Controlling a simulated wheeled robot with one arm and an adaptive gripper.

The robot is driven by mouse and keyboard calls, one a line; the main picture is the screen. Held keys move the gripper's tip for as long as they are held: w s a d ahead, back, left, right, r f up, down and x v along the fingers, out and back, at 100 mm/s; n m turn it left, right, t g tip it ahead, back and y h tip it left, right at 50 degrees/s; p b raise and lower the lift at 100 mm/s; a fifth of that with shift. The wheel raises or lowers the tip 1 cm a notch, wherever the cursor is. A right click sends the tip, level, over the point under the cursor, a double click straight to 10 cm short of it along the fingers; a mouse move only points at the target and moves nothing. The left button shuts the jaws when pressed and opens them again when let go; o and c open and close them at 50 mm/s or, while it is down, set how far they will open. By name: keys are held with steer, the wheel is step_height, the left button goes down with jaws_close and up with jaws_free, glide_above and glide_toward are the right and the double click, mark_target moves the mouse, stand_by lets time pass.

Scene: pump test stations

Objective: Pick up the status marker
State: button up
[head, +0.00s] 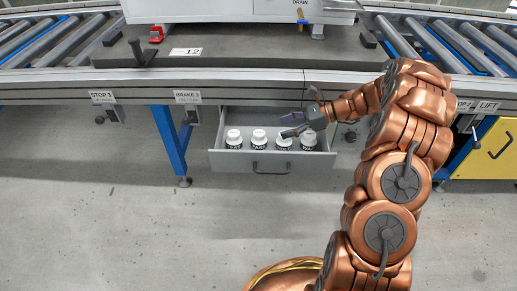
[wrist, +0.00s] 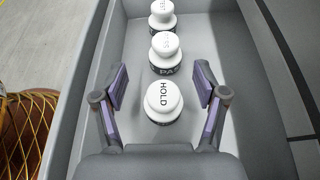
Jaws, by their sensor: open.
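Several white knob-shaped status markers with dark lettered bases stand upright in a row in an open grey drawer (head: 228,161). In the wrist view, the nearest marker (wrist: 164,101) reads HOLD on its top. Two more markers, one in the middle (wrist: 166,53) and one farther off (wrist: 162,14), stand beyond it. My gripper (head: 284,126) is over the drawer, pointing left. In the wrist view its open fingers (wrist: 160,84) appear on either side of the HOLD marker, with gaps and nothing held. Contact and exact height are unclear.
The conveyor bench (head: 230,80) overhangs the drawer's back. A blue leg (head: 170,140) stands to the left, and a yellow cabinet (head: 490,155) to the right. The floor in front is clear.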

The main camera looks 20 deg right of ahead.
mark_target(263, 132)
steer(key=shift+w+d+f, duration=0.15)
steer(key=shift+d+f, duration=0.05)
steer(key=shift+f, duration=0.2)
steer(key=shift+w+a+f, duration=0.1)
steer(key=shift+a+f, duration=0.05)
steer(key=shift+a, duration=0.05)
steer(key=b+x, duration=0.4)
steer(key=x, duration=0.2)
steer(key=shift+w, duration=0.1)
steer(key=shift+w+a, duration=0.2)
steer(key=shift+a, duration=0.35)
steer(key=c, duration=1.3)
steer(key=shift+o, duration=0.2)
